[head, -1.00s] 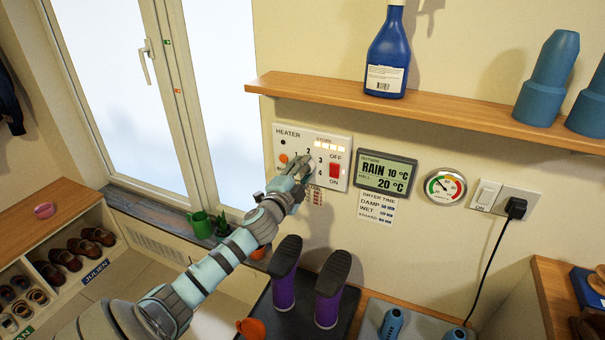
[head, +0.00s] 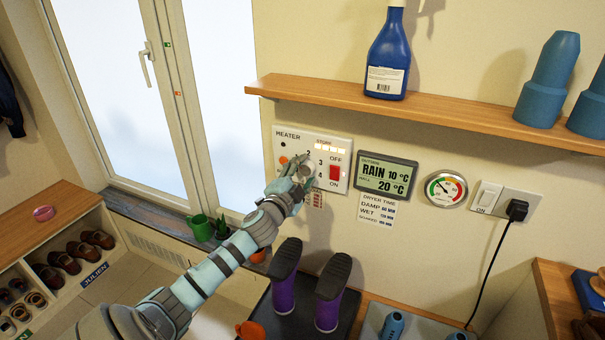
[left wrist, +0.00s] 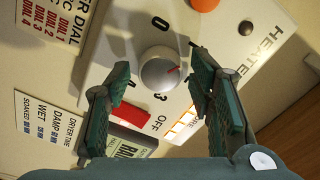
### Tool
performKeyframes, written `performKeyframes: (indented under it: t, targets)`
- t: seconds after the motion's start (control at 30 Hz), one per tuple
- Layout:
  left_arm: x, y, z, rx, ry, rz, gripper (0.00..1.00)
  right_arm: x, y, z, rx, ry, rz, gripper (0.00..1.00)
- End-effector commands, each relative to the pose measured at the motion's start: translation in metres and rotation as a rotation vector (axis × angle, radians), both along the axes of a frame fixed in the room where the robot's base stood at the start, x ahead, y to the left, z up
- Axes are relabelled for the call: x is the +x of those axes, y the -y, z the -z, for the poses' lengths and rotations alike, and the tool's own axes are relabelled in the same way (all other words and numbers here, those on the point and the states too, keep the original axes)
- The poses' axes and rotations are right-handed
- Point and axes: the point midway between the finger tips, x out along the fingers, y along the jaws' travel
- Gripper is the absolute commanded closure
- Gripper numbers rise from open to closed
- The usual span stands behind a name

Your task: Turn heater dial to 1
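The heater panel (head: 340,150) is white and fixed to the wall below the shelf. Its round grey dial (head: 307,171) has numbers around it and also shows in the left wrist view (left wrist: 158,68). There the dial's red mark points right, towards one fingertip; the number on that side is hidden. The 0 and the 3 show on opposite sides of the dial. My left gripper (head: 299,169) is at the panel. In the left wrist view my left gripper (left wrist: 160,72) is open, with one finger to each side of the dial and visible gaps. My right gripper is out of view.
A red switch (head: 335,172) sits right of the dial. A display (head: 386,176) and a round gauge (head: 445,188) are further right. The wooden shelf (head: 420,108) juts out above, bearing a blue bottle (head: 388,60). Purple boots (head: 285,285) stand below.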

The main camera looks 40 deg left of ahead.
Motion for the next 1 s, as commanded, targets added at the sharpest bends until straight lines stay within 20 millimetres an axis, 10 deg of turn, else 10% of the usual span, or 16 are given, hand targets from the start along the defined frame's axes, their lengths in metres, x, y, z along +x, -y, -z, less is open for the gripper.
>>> performKeyframes:
  t: [0.37,0.8,1.0]
  targets:
    - [-0.006,0.001,0.0,0.004,-0.002,0.001,0.45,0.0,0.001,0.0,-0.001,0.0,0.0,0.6]
    - [-0.104,0.033,0.001,0.004,-0.004,0.003,0.45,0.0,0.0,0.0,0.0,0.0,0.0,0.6]
    - [-0.115,0.037,0.0,0.0,0.0,0.001,0.45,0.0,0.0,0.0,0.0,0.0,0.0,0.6]
